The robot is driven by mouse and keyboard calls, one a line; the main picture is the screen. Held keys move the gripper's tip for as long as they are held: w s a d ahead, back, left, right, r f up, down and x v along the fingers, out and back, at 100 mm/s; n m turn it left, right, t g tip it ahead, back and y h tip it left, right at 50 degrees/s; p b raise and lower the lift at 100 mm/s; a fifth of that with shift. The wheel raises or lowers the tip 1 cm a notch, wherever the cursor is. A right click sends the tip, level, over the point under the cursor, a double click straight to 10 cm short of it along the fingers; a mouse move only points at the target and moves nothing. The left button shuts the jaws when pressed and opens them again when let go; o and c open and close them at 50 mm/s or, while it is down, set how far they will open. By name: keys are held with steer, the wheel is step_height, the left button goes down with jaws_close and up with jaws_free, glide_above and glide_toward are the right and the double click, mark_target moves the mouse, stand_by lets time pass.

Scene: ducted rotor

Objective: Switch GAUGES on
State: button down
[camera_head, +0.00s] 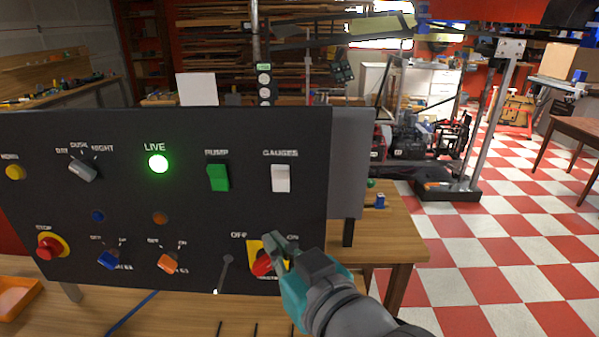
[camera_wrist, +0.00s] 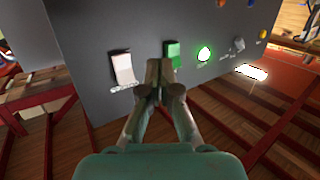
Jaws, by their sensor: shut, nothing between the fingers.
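A black control panel (camera_head: 120,200) carries the GAUGES switch (camera_head: 280,178), a white rocker under its label at the upper right. In the wrist view, which shows the panel upside down, the white rocker (camera_wrist: 123,68) is left of my fingertips. My gripper (camera_head: 280,241) is shut and empty, below the GAUGES switch in the head view and in front of the red and yellow OFF/ON knob (camera_head: 262,265), partly hiding it. In the wrist view my gripper (camera_wrist: 165,68) has its tips between the white rocker and the green rocker. I cannot tell whether it touches the panel.
The green PUMP rocker (camera_head: 218,177) is left of GAUGES, and the LIVE lamp (camera_head: 158,163) glows green. A red STOP button (camera_head: 47,247), blue knob (camera_head: 109,260) and orange knob (camera_head: 168,263) sit lower left. The panel stands on a wooden table (camera_head: 405,235). Checkered floor lies open to the right.

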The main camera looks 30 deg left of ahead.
mark_target(273, 177)
steer(key=shift+r, duration=0.15)
steer(key=shift+w+a+r, duration=0.6)
steer(key=shift+w+a, duration=0.1)
steer(key=shift+w, duration=0.45)
steer(key=shift+w+a+r, duration=0.65)
steer(key=shift+w, duration=0.5)
steer(key=shift+w+a+r, duration=0.6)
steer(key=shift+w+a, duration=0.1)
steer(key=shift+w, duration=0.45)
steer(key=shift+w+a+r, duration=0.2)
steer(key=shift+w, duration=0.1)
steer(key=shift+w+a+r, duration=0.15)
steer(key=shift+w+a, duration=0.05)
steer(key=shift+w, duration=0.15)
steer(key=shift+s, duration=0.15)
stand_by(0.4)
steer(key=shift+s+d+f, duration=0.35)
steer(key=shift+s+d, duration=0.05)
steer(key=shift+s, duration=0.15)
